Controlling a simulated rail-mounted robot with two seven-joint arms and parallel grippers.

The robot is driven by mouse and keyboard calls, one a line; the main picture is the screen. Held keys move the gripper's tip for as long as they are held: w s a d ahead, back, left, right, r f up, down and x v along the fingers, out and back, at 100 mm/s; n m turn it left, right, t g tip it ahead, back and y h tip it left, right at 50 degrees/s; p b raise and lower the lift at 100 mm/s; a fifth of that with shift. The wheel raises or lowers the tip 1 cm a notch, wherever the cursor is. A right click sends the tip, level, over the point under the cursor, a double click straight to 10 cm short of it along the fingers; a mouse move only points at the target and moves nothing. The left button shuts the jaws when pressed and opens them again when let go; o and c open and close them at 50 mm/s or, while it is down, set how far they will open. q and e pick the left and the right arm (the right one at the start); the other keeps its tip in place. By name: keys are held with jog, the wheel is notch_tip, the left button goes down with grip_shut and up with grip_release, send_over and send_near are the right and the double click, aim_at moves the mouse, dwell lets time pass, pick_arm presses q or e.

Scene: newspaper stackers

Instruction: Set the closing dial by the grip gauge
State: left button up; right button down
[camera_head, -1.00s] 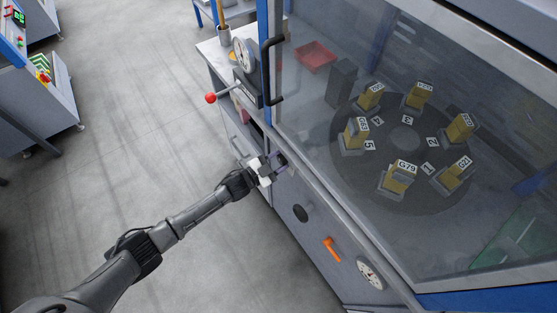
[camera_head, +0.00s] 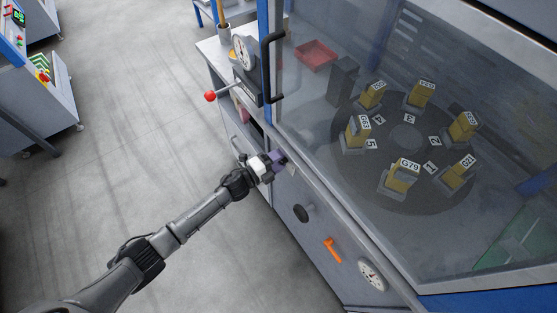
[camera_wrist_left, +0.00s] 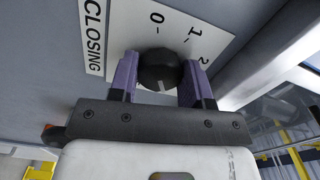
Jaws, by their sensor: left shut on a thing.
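My left gripper (camera_head: 277,161) is at the front panel of the machine. In the left wrist view its purple fingers (camera_wrist_left: 161,64) are shut on a black round dial (camera_wrist_left: 157,70), one on each side. The dial's pale mark points toward the gripper's body. The white plate (camera_wrist_left: 117,32) behind it reads CLOSING, with 0, 1 and 2 visible. A round white gauge (camera_head: 241,53) stands above a lever with a red ball. Another gauge (camera_head: 371,275) sits low on the panel. I cannot tell which is the grip gauge, nor read either needle. My right gripper is not in view.
Behind the clear window, a dark round table (camera_head: 405,139) carries several yellow grippers with labelled blocks. A black knob (camera_head: 303,213) and an orange handle (camera_head: 333,249) are on the panel. The red-ball lever (camera_head: 210,96) juts out left.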

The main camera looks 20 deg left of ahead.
pick_arm(q)
jog(key=shift+m, duration=0.9)
jog(key=o, duration=0.9)
jog(key=p+v, duration=0.1)
jog(key=v, duration=1.3)
jog(key=shift+w, duration=0.1)
